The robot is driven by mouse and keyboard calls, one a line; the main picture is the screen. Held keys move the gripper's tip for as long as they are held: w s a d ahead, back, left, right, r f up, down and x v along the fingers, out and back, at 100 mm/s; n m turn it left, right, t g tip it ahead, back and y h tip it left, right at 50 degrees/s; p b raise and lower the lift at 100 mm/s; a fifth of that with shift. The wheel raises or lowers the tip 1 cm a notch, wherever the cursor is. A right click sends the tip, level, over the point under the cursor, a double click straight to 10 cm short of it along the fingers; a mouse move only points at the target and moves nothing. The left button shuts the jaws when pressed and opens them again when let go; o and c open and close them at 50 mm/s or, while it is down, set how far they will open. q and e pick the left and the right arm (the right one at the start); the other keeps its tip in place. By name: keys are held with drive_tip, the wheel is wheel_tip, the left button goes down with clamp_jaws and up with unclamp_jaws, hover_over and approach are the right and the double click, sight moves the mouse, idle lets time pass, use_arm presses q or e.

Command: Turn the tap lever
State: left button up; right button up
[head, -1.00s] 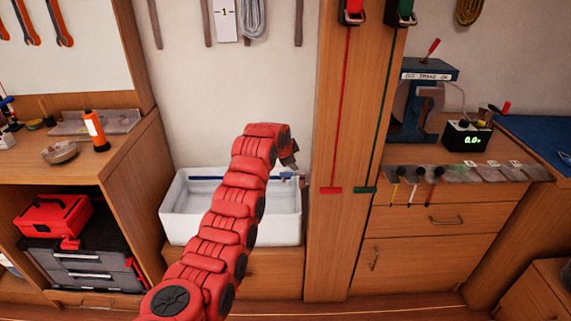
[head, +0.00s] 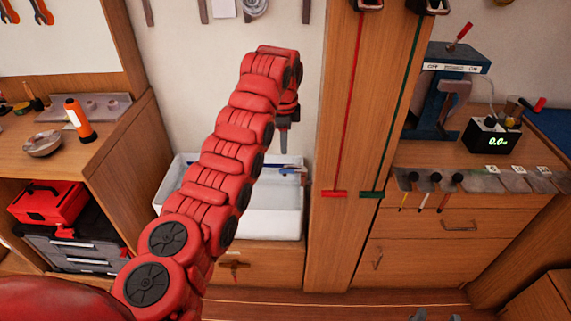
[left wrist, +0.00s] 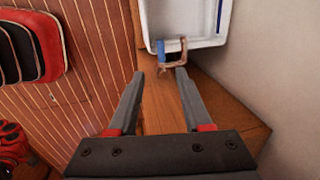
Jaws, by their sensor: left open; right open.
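In the left wrist view the blue lever (left wrist: 160,47) sits on a copper-coloured tap (left wrist: 178,64) at the sink's near edge. My left gripper (head: 283,140) points down, open and empty. Its spread fingertips (left wrist: 160,73) frame the tap in the wrist view, with the lever ahead of them; I see no contact. Two grey tips at the bottom edge of the head view appear to be my right gripper (head: 431,314), apart and mostly cut off.
A wooden post (head: 352,230) stands close right of the sink. A wooden cabinet (head: 130,170) with an orange torch (head: 79,120) is on the left. A bench with a digital meter (head: 492,134) is on the right. My red left arm hides part of the sink.

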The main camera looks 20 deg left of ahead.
sight(285, 170)
use_arm(q)
drive_tip(key=f, duration=0.3)
drive_tip(key=w+f, duration=0.1)
drive_tip(key=f, duration=0.3)
drive_tip(key=w+f, duration=0.1)
drive_tip(key=f, duration=0.3)
drive_tip(key=shift+w+a, duration=0.15)
drive_tip(key=shift+a, duration=0.05)
drive_tip(key=shift+w+a+f, duration=0.15)
drive_tip(key=shift+f, duration=0.7)
clamp_jaws()
